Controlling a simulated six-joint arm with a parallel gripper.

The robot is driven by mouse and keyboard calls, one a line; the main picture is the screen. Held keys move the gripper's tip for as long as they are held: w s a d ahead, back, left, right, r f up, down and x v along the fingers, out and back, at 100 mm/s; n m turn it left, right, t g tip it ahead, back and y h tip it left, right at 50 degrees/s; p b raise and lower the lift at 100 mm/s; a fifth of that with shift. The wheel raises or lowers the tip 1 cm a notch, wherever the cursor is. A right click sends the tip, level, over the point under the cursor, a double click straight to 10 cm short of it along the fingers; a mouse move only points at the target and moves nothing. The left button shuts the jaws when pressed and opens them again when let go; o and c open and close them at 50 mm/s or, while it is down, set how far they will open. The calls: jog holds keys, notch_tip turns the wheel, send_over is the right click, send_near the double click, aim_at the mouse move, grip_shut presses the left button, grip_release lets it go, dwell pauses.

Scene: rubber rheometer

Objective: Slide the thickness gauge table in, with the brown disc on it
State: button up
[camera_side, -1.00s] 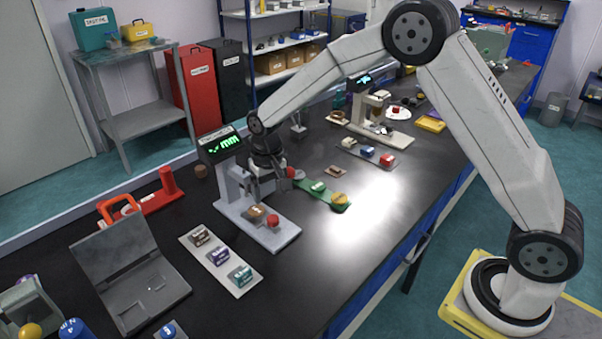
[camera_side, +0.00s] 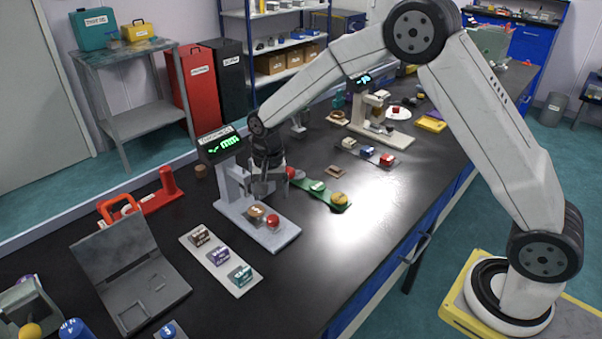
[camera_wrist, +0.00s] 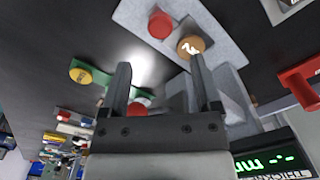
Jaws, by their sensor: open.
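The grey thickness gauge (camera_side: 233,204) stands on the bench, its display (camera_side: 222,147) showing dashes and "mm". Its table is drawn out toward the front. The brown disc (camera_side: 257,211) lies on the table beside the red knob (camera_side: 272,222). In the wrist view the disc (camera_wrist: 190,46) shows a white mark, and the red knob (camera_wrist: 160,25) stands to its left. My gripper (camera_side: 268,190) is open and empty, above and behind the disc and knob. In the wrist view its two fingers (camera_wrist: 160,68) are wide apart, with the disc near the right fingertip. Neither finger grips anything.
A pale strip with several labelled blocks (camera_side: 218,257) lies in front left. A red press-like stand (camera_side: 165,190) is left. Dark bench surface is free at front right.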

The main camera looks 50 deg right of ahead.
aim_at(273, 217)
jog(key=shift+m, duration=0.3)
jog(key=shift+f, duration=3.9)
grip_shut()
